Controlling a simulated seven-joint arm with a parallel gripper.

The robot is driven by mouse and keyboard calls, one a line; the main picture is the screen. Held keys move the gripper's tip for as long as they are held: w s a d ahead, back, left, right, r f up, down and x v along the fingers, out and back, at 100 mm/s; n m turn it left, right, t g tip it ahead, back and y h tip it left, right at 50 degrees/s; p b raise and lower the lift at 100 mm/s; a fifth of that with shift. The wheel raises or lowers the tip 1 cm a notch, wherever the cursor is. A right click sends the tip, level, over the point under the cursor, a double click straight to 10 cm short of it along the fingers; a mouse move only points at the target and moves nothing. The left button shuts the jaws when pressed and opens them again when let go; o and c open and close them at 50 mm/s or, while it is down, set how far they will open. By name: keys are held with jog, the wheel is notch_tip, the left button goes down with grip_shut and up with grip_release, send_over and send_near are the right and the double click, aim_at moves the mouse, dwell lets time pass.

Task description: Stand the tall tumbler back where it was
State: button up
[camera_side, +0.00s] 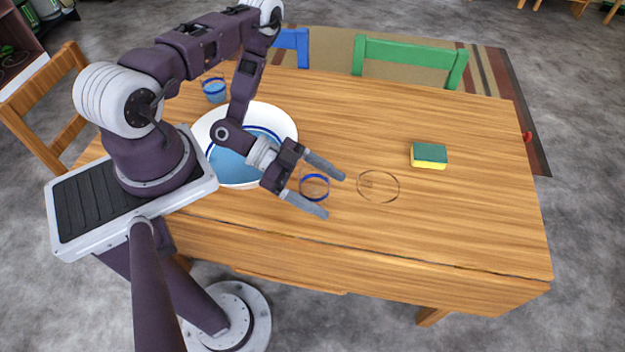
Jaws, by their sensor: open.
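A clear glass with a blue band (314,187), which looks like the tumbler, is on the wooden table between the two fingers of my gripper (335,197). The fingers are spread apart, one on each side of it, and do not appear to grip it. Its lower part is hard to make out, so I cannot tell its height. A thin dark ring mark (378,200) shows on the table just to the right of the fingertips, with nothing standing on it.
A white basin (284,121) of blue water stands behind my wrist, partly hidden by my arm. Another blue-banded glass (214,91) stands beyond it. A green and yellow sponge (429,155) lies to the right. The table's right and front parts are clear. Chairs (410,52) stand around it.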

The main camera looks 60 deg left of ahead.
aim_at(300, 176)
jog(key=v, duration=1.1)
jog(key=shift+s+a+r, duration=0.1)
jog(key=shift+s+a, duration=0.15)
jog(key=shift+a, duration=0.05)
